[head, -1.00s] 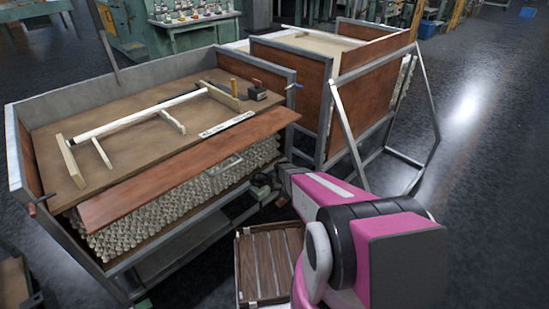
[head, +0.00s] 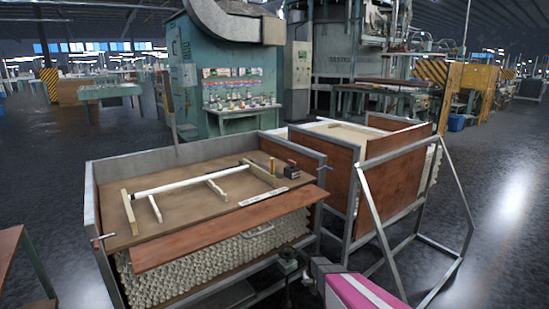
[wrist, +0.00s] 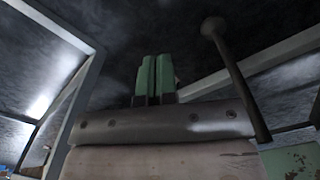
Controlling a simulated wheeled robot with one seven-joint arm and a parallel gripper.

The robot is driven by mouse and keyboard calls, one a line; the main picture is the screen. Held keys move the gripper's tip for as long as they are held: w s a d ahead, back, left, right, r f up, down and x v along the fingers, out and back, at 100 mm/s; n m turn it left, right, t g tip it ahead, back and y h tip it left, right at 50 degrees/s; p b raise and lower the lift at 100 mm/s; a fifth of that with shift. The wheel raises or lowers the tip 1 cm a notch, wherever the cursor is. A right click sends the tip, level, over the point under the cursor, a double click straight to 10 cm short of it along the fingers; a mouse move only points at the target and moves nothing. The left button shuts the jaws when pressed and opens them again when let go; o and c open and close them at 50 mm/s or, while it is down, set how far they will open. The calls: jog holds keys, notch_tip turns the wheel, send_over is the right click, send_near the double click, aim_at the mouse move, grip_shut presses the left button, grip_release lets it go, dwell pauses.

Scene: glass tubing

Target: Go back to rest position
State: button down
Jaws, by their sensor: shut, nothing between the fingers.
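My gripper shows in the wrist view (wrist: 155,78), where its two green fingertips sit side by side, pressed together and holding nothing. In the head view, the dark end of my arm with my gripper (head: 288,263) is at the bottom centre, in front of the near cart's right end. My pink arm enters from the bottom edge. The exact gap between my gripper and the cart cannot be told.
A metal cart (head: 88,205) full of glass tubes (head: 215,258) bears a brown board with a white frame (head: 190,182). Behind it stands a second wooden-sided cart (head: 322,190). A slanted metal frame (head: 372,205) stands at right. Open floor (head: 505,240) lies farther right.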

jog(key=s+r, duration=0.7)
jog(key=r, duration=0.4)
jog(key=s+r, duration=0.6)
jog(key=r, duration=0.4)
jog(key=s+r+m, duration=0.1)
jog(key=s+r, duration=0.6)
jog(key=r, duration=0.4)
jog(key=shift+s+r, duration=0.3)
jog(key=shift+a, duration=0.15)
